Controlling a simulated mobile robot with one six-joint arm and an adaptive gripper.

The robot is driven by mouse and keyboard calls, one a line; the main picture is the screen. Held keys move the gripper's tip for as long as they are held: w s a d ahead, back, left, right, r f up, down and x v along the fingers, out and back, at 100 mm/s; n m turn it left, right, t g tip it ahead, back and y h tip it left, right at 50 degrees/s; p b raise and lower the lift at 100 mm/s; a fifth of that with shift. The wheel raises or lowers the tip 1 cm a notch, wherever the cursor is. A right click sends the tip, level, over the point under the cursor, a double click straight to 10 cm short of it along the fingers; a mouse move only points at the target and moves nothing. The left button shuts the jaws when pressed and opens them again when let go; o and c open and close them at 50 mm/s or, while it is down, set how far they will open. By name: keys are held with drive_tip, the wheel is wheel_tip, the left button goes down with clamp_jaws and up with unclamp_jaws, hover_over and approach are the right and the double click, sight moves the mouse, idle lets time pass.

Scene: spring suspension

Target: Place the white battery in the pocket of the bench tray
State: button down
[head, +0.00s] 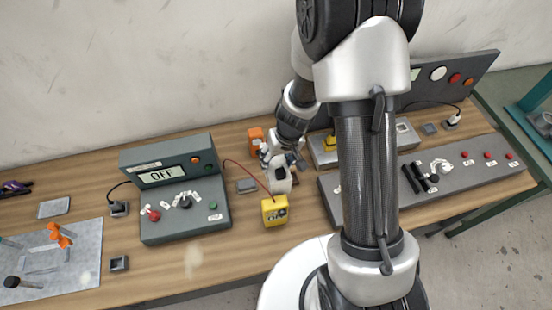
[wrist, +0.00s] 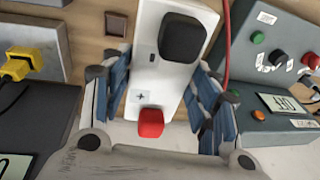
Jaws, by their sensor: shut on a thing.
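The white battery (wrist: 160,70) is a white block with a black cap, a red terminal and a small plus mark. My gripper (wrist: 160,90) is shut on it, with blue-padded fingers against both long sides. In the head view the battery (head: 279,184) hangs under my gripper (head: 276,160), near the middle of the bench. I cannot tell its height above the wood. A grey tray-like box (head: 321,157) with a yellow plug stands just right of it. A pale-rimmed recess (head: 403,126) shows farther right. My arm hides the part between, so I cannot tell which is the pocket.
A yellow box (head: 274,212) with a red lead stands in front of the battery. A grey console reading OFF (head: 176,174) is to the left. A long panel with switches (head: 460,172) is to the right. Bare wood (head: 195,262) lies at front left.

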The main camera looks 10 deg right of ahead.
drive_tip(key=b+x, duration=0.2)
drive_tip(key=x, duration=0.1)
drive_tip(key=d+b+x, duration=0.1)
drive_tip(key=b+x, duration=0.1)
drive_tip(key=b, duration=0.1)
drive_tip(key=s+b+x, duration=0.1)
drive_tip(key=b+x, duration=0.1)
drive_tip(key=x, duration=0.1)
drive_tip(key=shift+w+d+f, duration=0.1)
drive_tip(key=shift+d+f, duration=0.05)
drive_tip(key=shift+f, duration=0.3)
drive_tip(key=shift+b, duration=0.3)
drive_tip(key=b+x, duration=0.3)
drive_tip(key=x, duration=0.1)
drive_tip(key=shift+s+d+f+b, duration=0.15)
drive_tip(key=shift+s+d+b, duration=0.15)
drive_tip(key=shift+d+b, duration=0.1)
drive_tip(key=c, duration=0.6)
unclamp_jaws()
drive_tip(key=shift+s+f, duration=0.1)
drive_tip(key=shift+s, duration=0.05)
